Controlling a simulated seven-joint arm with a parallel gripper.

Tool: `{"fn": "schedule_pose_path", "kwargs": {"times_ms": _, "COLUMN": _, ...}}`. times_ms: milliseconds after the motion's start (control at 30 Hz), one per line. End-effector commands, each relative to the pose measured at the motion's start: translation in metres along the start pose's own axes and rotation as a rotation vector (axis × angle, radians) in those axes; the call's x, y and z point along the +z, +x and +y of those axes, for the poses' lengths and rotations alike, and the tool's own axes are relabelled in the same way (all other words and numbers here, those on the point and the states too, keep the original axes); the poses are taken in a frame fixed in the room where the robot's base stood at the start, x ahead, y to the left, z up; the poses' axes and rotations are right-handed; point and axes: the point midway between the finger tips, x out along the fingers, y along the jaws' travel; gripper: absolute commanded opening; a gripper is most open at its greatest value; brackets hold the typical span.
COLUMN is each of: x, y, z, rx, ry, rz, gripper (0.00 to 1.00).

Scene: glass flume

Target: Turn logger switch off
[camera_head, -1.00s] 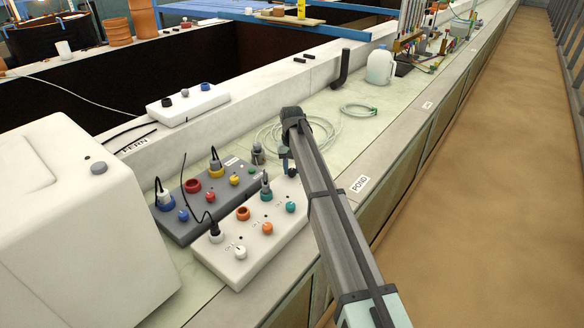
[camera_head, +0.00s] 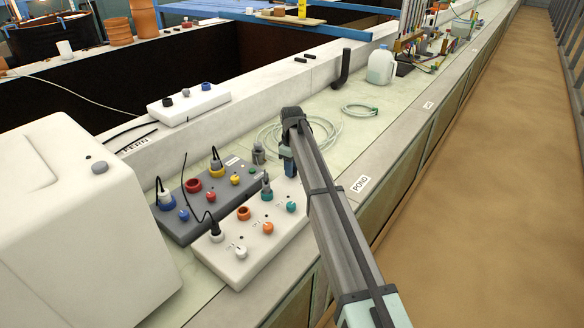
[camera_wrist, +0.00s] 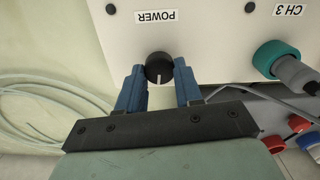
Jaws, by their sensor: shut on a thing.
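The logger is a white box (camera_head: 262,238) with coloured sockets and knobs in the head view; its white face (camera_wrist: 215,40) also shows in the wrist view. Its switch is a round black knob (camera_wrist: 159,68) beside the POWER label (camera_wrist: 155,16). A white mark on the knob points down in the wrist picture, toward my palm. My gripper (camera_wrist: 160,80) has its blue fingers on either side of the knob, shut on it. In the head view my gripper (camera_head: 290,167) is at the box's far end and hides the knob.
A teal connector (camera_wrist: 277,58) with a grey plug stands near CH 3. A grey box (camera_head: 180,225) with cabled plugs sits close beside the logger. Coiled clear tubing (camera_head: 265,135) lies behind my gripper. A large white housing (camera_head: 70,230) stands at left.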

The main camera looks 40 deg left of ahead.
Motion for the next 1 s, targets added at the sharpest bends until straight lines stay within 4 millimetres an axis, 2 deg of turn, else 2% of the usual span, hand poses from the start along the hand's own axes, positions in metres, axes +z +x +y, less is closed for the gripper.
{"fn": "schedule_pose_path", "kwargs": {"times_ms": 300, "x": 0.0, "y": -0.0001, "z": -0.0003, "rx": 0.0, "ry": -0.127, "rz": 0.0, "gripper": 0.04}}
{"fn": "schedule_pose_path", "kwargs": {"times_ms": 867, "x": 0.0, "y": -0.0002, "z": -0.0003, "rx": 0.001, "ry": -0.156, "rz": 0.0, "gripper": 0.04}}
{"fn": "schedule_pose_path", "kwargs": {"times_ms": 900, "x": 0.0, "y": -0.0001, "z": -0.0004, "rx": 0.0, "ry": -0.156, "rz": 0.0, "gripper": 0.37}}
{"fn": "schedule_pose_path", "kwargs": {"times_ms": 1000, "x": 0.0, "y": -0.0001, "z": -0.0004, "rx": 0.0, "ry": -0.155, "rz": 0.0, "gripper": 0.46}}
